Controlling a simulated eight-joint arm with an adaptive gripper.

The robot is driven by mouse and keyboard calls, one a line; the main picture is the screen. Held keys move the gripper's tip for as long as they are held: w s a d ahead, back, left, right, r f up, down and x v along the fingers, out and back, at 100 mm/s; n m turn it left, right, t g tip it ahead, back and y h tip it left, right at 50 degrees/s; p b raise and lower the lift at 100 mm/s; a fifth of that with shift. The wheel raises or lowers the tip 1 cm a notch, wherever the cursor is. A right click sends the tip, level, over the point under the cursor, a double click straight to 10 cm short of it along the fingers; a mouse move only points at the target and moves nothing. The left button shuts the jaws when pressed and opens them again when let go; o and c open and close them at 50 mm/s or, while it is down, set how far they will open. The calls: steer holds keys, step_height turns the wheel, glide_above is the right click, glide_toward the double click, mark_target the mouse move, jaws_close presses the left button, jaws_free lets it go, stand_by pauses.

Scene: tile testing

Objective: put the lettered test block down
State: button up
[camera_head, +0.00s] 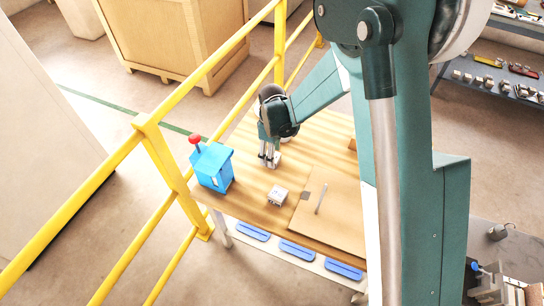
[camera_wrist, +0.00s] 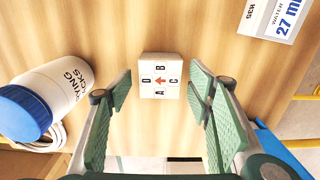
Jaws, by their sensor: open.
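The lettered test block (camera_wrist: 160,76) is a small white cube. Its face shows B, C, A and D around a red arrow. In the wrist view it sits between the tips of my gripper (camera_wrist: 161,94), with a gap on both sides. My gripper is open, its green-padded fingers spread. In the head view my gripper (camera_head: 268,158) points down at the wooden table (camera_head: 256,184), with a small pale block at its fingertips. The block appears to rest on the table; its underside is hidden.
In the head view a blue box with a red knob (camera_head: 213,166) and another small pale block (camera_head: 277,196) are near. Yellow railing (camera_head: 165,165) runs alongside.

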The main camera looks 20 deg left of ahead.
step_height(320, 180, up, 10)
steer(key=p, duration=0.1)
steer(key=shift+f, duration=0.25)
stand_by(0.6)
stand_by(0.4)
steer(key=s+d+r+m+t+y, duration=0.1)
steer(key=d+r+m, duration=0.3)
steer(key=d+r, duration=0.75)
steer(key=d+r+m+t, duration=0.2)
steer(key=d+r+m, duration=0.2)
steer(key=d+r, duration=0.8)
steer(key=s+d+r+m+t, duration=0.1)
steer(key=s+d+m+t, duration=0.1)
steer(key=s+d+m, duration=0.3)
steer(key=s+d+r+m+t+h, duration=0.1)
steer(key=s+d+m, duration=0.4)
steer(key=s+d, duration=0.8)
steer(key=d+t, duration=0.1)
steer(key=d, duration=0.8)
steer(key=shift+d+r, duration=0.15)
steer(key=shift+d, duration=0.15)
